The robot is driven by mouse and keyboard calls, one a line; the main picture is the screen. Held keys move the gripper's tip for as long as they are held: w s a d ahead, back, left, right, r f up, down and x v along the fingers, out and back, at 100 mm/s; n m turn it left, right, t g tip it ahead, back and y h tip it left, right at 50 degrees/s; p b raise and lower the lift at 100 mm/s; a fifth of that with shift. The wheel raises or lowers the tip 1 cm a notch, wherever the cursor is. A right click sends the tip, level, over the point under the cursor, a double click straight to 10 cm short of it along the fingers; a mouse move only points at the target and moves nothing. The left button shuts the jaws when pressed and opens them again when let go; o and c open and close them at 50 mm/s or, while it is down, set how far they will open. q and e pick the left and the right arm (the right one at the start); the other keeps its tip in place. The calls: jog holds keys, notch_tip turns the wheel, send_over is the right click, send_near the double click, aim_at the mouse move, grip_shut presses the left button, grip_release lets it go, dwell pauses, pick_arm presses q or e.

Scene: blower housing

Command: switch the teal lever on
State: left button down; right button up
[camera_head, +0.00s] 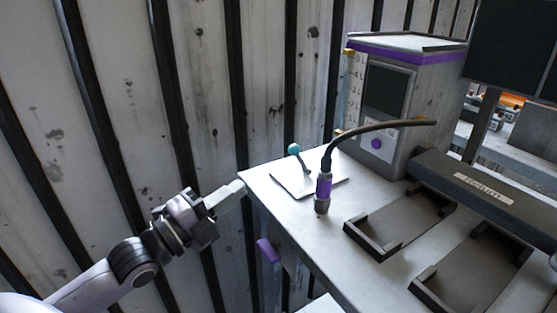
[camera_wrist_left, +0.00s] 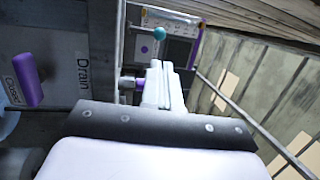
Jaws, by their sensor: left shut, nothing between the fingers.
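The teal lever (camera_head: 298,155) stands on a thin pale plate (camera_head: 300,184) near the back left corner of the table. It has a round teal knob on a short stem that tilts toward the left and back in the head view. The knob also shows in the left wrist view (camera_wrist_left: 159,33), just beyond my fingers. My left gripper (camera_head: 240,187) is shut and empty, at the table's left edge, to the left of the lever and apart from it. Its closed fingers show in the left wrist view (camera_wrist_left: 163,75). My right gripper is not in view.
A black cable with a purple-banded plug (camera_head: 323,190) stands right of the lever. A grey box with a purple band (camera_head: 420,85) stands behind. Dark trays (camera_head: 400,228) and a "Return" bar (camera_head: 485,187) lie right. A purple handle (camera_head: 268,251) sticks out below the table's edge.

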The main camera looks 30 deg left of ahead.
aim_at(290, 153)
pick_arm(q)
jog(key=shift+p+x, duration=0.4)
jog(key=shift+x, duration=5.5)
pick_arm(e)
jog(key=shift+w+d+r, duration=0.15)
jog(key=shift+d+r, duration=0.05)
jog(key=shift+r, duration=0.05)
pick_arm(q)
jog(key=shift+r, duration=0.1)
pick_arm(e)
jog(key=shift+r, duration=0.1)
